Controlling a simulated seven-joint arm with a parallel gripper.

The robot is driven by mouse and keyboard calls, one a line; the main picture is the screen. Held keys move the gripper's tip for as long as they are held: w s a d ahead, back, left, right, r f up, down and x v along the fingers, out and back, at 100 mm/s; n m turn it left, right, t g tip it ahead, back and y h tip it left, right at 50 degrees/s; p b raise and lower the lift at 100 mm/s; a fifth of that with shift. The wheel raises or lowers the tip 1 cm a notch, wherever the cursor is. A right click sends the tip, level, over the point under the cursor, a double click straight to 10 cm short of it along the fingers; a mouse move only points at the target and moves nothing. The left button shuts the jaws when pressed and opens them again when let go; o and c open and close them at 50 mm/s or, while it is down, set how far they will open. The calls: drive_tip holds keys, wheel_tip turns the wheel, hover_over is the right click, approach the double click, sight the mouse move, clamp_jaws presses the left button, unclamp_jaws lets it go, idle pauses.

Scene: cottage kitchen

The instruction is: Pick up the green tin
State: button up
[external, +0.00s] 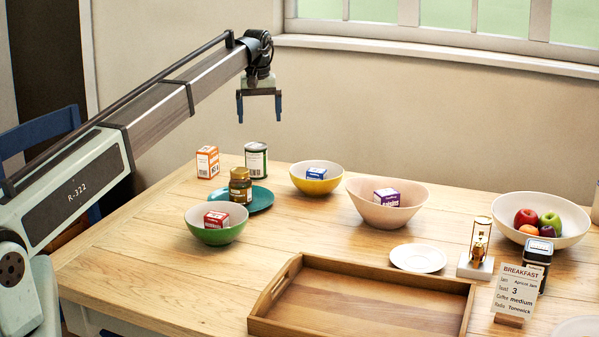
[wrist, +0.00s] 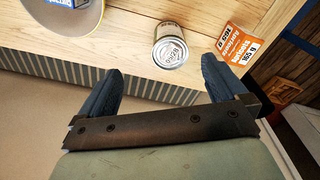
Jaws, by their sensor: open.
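The green tin (external: 256,160) stands upright near the table's back edge, with a white label and a pale metal lid. In the wrist view its lid and side (wrist: 169,47) show beyond and between my fingers, and they do not touch it. My gripper (external: 259,107) is open and empty, high above the back of the table, with its fingers pointing down. Its two blue fingers (wrist: 157,82) also show spread apart in the wrist view.
An orange box (external: 207,162) stands left of the tin. In front are a jar (external: 240,186) on a teal plate (external: 262,198) and a green bowl (external: 216,235) holding a red box. A yellow bowl (external: 316,185) stands to the right. A wooden tray (external: 372,295) lies in front.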

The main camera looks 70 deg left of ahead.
sight(256, 146)
drive_tip(key=shift+s+a+f+n+h, duration=0.1)
drive_tip(key=shift+a+f+n+h, duration=0.2)
drive_tip(key=shift+a, duration=0.35)
drive_tip(key=shift+s+a+f+n, duration=0.1)
drive_tip(key=shift+a+f, duration=0.25)
drive_tip(key=shift+a, duration=0.25)
drive_tip(key=shift+f, duration=0.25)
wheel_tip(256, 146, down, 8)
drive_tip(key=shift+r, duration=0.1)
drive_tip(key=shift+w+a+f, duration=0.1)
drive_tip(key=shift+a+f, duration=0.1)
drive_tip(key=shift+f, duration=1.2)
drive_tip(key=shift+a+f, duration=0.2)
drive_tip(key=shift+f, duration=1.2)
drive_tip(key=c, duration=1.4)
drive_tip(key=shift+r, duration=0.1)
